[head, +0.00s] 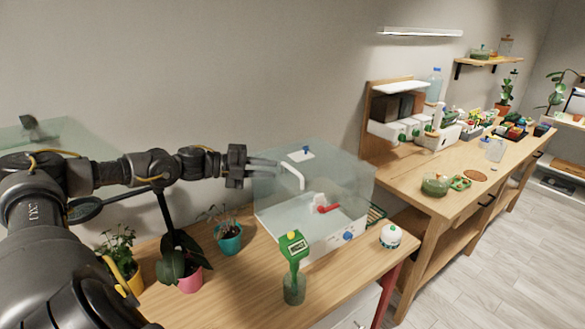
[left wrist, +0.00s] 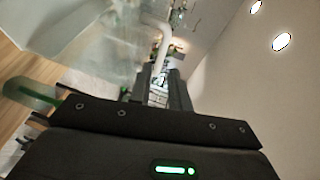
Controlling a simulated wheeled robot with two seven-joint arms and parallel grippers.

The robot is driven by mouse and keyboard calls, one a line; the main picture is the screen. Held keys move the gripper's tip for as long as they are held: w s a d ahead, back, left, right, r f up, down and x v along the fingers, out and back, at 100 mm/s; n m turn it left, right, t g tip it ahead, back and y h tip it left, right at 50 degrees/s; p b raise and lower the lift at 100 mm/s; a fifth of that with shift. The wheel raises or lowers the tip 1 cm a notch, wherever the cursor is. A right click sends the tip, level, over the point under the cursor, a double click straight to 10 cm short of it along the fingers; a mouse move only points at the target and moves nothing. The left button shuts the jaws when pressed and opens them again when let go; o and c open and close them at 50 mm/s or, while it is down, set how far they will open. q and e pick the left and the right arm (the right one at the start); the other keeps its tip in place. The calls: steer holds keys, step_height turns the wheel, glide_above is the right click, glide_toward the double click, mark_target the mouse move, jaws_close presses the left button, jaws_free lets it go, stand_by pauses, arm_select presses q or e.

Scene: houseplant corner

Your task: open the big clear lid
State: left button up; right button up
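The big clear lid (head: 335,172) is a transparent box-shaped cover, sitting down over a white base (head: 326,243) on the wooden bench. A bent white handle (head: 297,173) shows at the lid, and in the left wrist view the white handle (left wrist: 163,45) runs down toward my fingers. My left gripper (head: 277,167) is at the lid's left side, its fingertips close to the handle's near end. Its fingers (left wrist: 159,88) look apart, with a narrow gap; I cannot tell whether they touch the handle. My right gripper is not in view.
Potted plants, one in a teal pot (head: 230,240) and one in a pink pot (head: 190,281), stand below my left arm.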

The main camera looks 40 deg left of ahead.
mark_target(290, 170)
arm_select(q)
steer(key=p+x, duration=0.1)
steer(key=x, duration=0.2)
steer(key=p+x, duration=0.2)
steer(key=x, duration=0.1)
steer(key=shift+w+d+r, duration=0.15)
steer(key=shift+w+d, duration=0.3)
steer(key=shift+w, duration=0.05)
steer(key=shift+f, duration=0.25)
jaws_close()
